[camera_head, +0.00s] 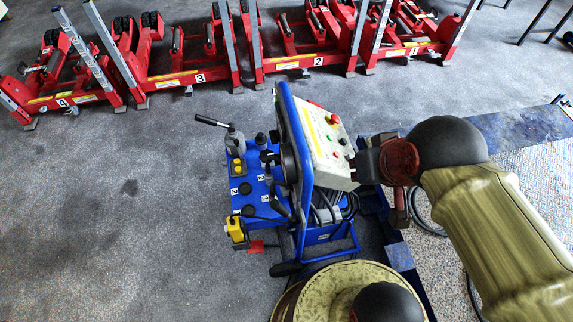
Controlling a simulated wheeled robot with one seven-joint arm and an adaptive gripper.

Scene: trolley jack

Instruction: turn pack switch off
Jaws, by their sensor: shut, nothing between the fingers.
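The control box (321,147) is a pale panel in a tilted blue frame on a blue trolley. It carries a large red button (334,119), small red and green buttons, and a dark knob or switch (343,141) near its right edge. No label reading "pack" can be made out, so I cannot tell which control is the pack switch. My gripper (356,168) is at the right edge of the box, its tip close to the panel's lower right. It is shut and empty. Whether it touches the panel is unclear, and it hides part of that edge.
The blue trolley base (258,190) holds a black-handled lever, yellow parts and cables. A row of red numbered jacks (185,78) stands along the back. A cable (421,213) lies on the floor at right. The grey floor (110,220) at left is clear.

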